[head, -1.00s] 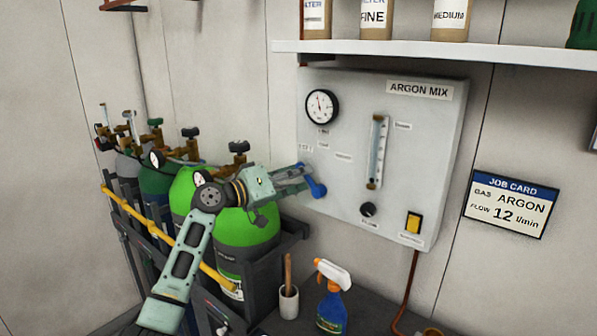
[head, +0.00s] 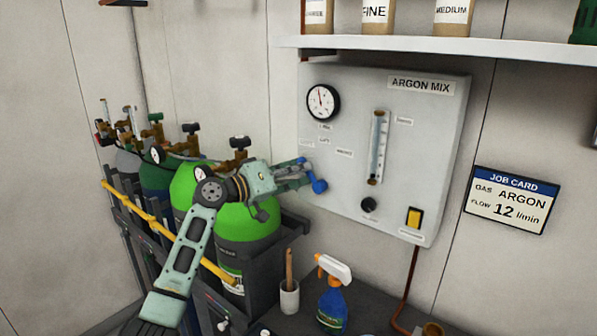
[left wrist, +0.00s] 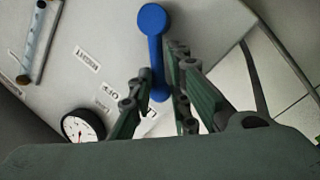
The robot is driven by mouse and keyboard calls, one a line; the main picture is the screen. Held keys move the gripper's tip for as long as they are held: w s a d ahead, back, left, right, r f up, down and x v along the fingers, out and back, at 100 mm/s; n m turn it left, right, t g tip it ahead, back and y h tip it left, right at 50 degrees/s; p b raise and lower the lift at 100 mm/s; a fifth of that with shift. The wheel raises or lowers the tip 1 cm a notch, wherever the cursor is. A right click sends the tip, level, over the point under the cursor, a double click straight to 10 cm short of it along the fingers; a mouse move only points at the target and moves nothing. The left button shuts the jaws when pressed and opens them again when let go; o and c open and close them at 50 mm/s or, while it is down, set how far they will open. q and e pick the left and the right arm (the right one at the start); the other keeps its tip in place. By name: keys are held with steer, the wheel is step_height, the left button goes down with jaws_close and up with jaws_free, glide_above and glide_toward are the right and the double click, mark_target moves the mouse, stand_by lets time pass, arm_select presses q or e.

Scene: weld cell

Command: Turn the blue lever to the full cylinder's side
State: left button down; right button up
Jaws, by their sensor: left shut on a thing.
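The blue lever (head: 319,186) is on the lower left part of the grey ARGON MIX panel (head: 440,130). In the head view its round knob points down and to the right. My left gripper (head: 303,175) is at the lever from the left, shut on its shaft. In the left wrist view the lever (left wrist: 153,48) runs up from between the fingers (left wrist: 157,98), its knob beyond them. The fingers hide part of the lever's pivot end. Two bright green cylinders (head: 248,222) stand in the rack left of the panel. My right gripper is not in view.
A pressure gauge (head: 323,102), a flow tube (head: 378,148), a black knob (head: 368,205) and a yellow switch (head: 414,217) are on the panel. A spray bottle (head: 332,305) and a cup with a brush (head: 289,296) stand below. A shelf (head: 430,48) is above.

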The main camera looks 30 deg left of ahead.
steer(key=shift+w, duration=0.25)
